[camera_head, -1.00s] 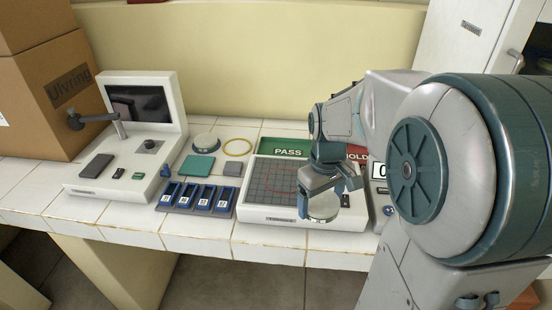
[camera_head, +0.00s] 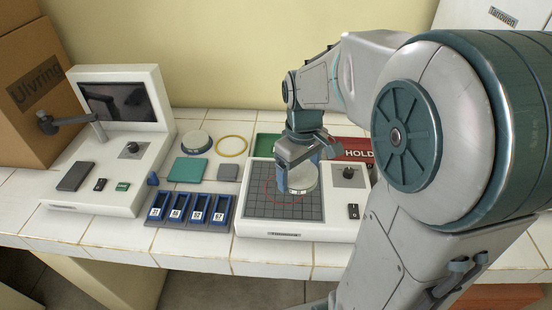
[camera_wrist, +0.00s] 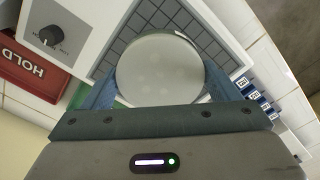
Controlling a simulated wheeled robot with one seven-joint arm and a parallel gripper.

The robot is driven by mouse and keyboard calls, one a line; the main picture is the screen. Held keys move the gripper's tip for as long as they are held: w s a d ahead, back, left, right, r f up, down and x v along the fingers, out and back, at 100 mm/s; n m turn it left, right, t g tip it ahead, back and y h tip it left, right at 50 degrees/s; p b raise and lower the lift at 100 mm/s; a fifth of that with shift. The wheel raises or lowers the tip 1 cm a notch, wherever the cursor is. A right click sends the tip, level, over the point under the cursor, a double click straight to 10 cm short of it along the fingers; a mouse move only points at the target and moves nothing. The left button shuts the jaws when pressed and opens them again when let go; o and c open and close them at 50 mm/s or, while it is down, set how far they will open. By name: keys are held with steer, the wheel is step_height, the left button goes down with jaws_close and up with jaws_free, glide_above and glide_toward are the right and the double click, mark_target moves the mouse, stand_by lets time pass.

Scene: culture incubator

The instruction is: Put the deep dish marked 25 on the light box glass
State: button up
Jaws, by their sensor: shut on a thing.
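My gripper (camera_head: 300,178) is shut on a round, pale deep dish (camera_head: 303,184), which also shows between the blue fingers in the wrist view (camera_wrist: 160,70). The dish is over the dark gridded glass of the light box (camera_head: 256,203); the grid also shows behind it in the wrist view (camera_wrist: 122,47). I cannot tell whether the dish touches the glass. No number can be read on the dish in these frames.
The light box has a black knob (camera_head: 348,173) and a switch on its right. A red HOLD tray (camera_head: 355,150) and a green tray (camera_head: 266,143) lie behind it. To its left are a blue rack (camera_head: 187,212), a teal pad (camera_head: 188,170), a yellow ring (camera_head: 232,146) and a screen device (camera_head: 120,125).

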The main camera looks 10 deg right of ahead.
steer(key=w+a+f, duration=0.2)
steer(key=w, duration=0.1)
steer(key=shift+w+f, duration=0.25)
steer(key=shift+w, duration=0.05)
steer(key=shift+a+f+p, duration=0.1)
steer(key=shift+f+p, duration=0.2)
steer(key=shift+f, duration=1.7)
steer(key=shift+f, duration=0.1)
steer(key=shift+f, duration=0.15)
steer(key=o, duration=1)
